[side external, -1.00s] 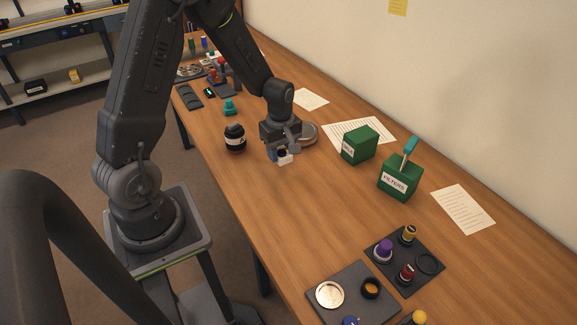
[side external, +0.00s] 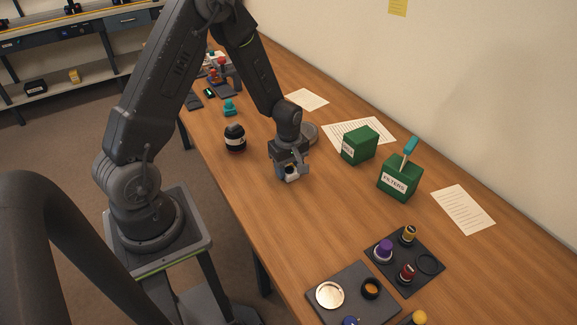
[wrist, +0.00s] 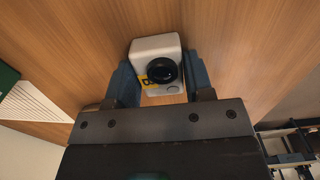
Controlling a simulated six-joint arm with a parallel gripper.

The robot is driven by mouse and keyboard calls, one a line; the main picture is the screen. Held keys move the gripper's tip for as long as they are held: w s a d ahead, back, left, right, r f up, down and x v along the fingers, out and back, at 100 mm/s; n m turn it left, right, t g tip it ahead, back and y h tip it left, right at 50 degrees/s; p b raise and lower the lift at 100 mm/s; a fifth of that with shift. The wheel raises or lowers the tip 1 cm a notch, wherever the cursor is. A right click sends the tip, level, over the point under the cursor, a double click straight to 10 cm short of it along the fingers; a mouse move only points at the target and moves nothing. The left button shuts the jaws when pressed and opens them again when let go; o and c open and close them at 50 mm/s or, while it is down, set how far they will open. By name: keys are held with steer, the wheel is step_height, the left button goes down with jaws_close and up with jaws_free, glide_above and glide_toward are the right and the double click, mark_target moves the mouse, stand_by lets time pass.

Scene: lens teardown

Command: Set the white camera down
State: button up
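The white camera (wrist: 155,46) has a black lens and a small yellow label. It sits between the two blue fingers of my gripper (wrist: 160,85) in the wrist view, with a finger against each side. In the side view my gripper (side external: 291,175) points down over the wooden table, and the white camera (side external: 291,173) shows between its fingers, partly hidden. I cannot tell whether the camera's underside touches the table.
Green boxes (side external: 360,145) (side external: 400,178) stand to the right. Dark mats (side external: 404,262) with small parts lie at the front. The table (side external: 290,225) in front of my gripper is clear.

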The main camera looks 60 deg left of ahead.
steer(key=o, duration=0.4)
step_height(320, 180, up, 12)
step_height(320, 180, up, 11)
steer(key=m+t, duration=0.2)
steer(key=m, duration=0.5)
glide_above(288, 168)
steer(key=s+d, duration=0.4)
steer(key=d, duration=0.2)
steer(key=s+d+r+m+t, duration=0.1)
steer(key=s+d+r+m, duration=0.1)
steer(key=s+m, duration=0.1)
steer(key=s+d+r+m+t, duration=0.1)
steer(key=s+d+r+m, duration=0.1)
steer(key=s+m, duration=0.2)
steer(key=s+d+r+m+t, duration=0.1)
steer(key=s+d+r+m, duration=0.1)
steer(key=s+m, duration=0.2)
steer(key=shift+s+r+t, duration=0.15)
steer(key=shift+s+t, duration=0.15)
